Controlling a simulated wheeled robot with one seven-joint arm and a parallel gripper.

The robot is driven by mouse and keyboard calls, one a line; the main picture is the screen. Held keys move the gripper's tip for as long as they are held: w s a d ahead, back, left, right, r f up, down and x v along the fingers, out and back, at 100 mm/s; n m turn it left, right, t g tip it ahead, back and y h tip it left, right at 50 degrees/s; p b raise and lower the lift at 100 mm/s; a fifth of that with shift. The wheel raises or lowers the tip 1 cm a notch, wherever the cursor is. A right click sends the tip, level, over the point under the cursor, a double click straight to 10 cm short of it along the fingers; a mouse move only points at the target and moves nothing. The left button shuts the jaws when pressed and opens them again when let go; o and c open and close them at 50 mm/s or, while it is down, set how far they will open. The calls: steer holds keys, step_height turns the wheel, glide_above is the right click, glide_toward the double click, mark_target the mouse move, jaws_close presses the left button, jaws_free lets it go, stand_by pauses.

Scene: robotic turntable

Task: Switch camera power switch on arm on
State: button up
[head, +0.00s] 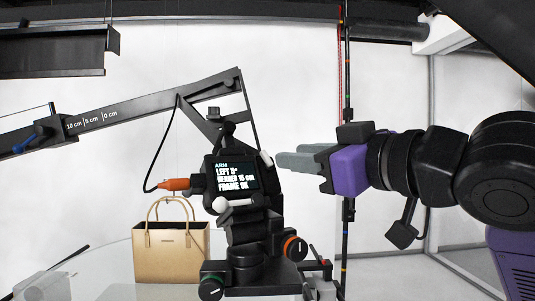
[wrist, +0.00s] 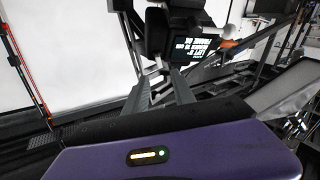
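The black camera arm unit (head: 233,190) stands upright at the centre of the head view. Its screen (head: 236,177) reads "ARM", "LEFT 5°", "NEARER 15 cm" and "FRAME OK"; the screen also shows upside down in the wrist view (wrist: 194,47). A white knobbed lever (head: 236,205) sits below the screen, and a pale piece (head: 266,158) is at its upper right. I cannot tell which part is the power switch. My gripper (head: 280,159) points left, just right of the unit. In the wrist view, its two grey fingers (wrist: 160,88) are apart with nothing held between them.
A tan handbag (head: 171,252) stands on the turntable left of the unit. An orange plug (head: 174,184) with a black cable is at the unit's left. A long boom (head: 140,103) rises over it. A thin vertical pole (head: 347,90) stands behind my gripper.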

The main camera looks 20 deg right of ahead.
mark_target(265, 153)
steer(key=shift+p+x, duration=0.8)
steer(key=shift+x, duration=2.8)
jaws_close()
